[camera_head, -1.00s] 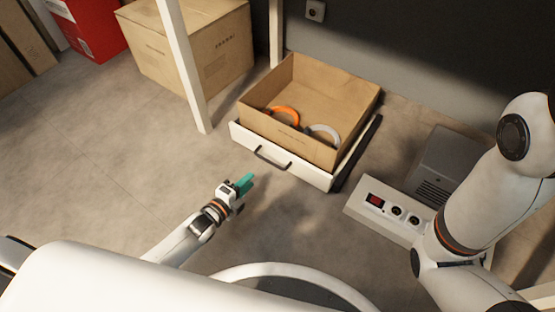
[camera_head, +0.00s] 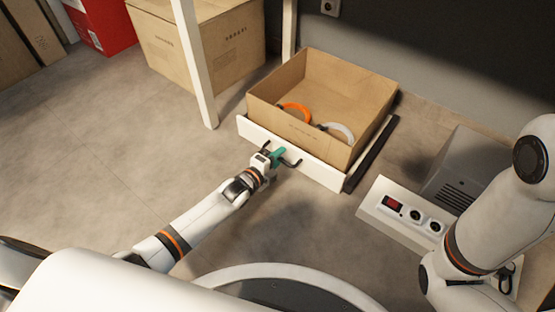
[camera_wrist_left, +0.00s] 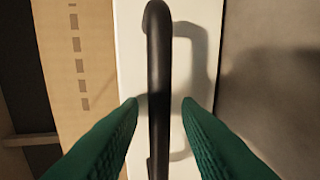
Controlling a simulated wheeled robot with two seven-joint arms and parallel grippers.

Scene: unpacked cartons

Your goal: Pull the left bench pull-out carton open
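The pull-out carton (camera_head: 370,98) is an open cardboard box on a white-fronted drawer (camera_head: 325,172). Inside it lie an orange ring (camera_head: 298,110) and a grey-white ring (camera_head: 340,131). A black bar handle (camera_head: 291,161) is on the drawer front. My left gripper (camera_head: 278,154) is at the handle. In the left wrist view the green fingers (camera_wrist_left: 160,103) are open, one on each side of the handle (camera_wrist_left: 159,75), with gaps on both sides. My right arm (camera_head: 495,205) shows at the right; its fingers are not clearly seen.
A white power box (camera_head: 400,212) with sockets and a grey vented unit (camera_head: 465,170) stand right of the drawer. A white post (camera_head: 195,65) and a closed carton (camera_head: 215,45) are at its left. The floor in front is clear.

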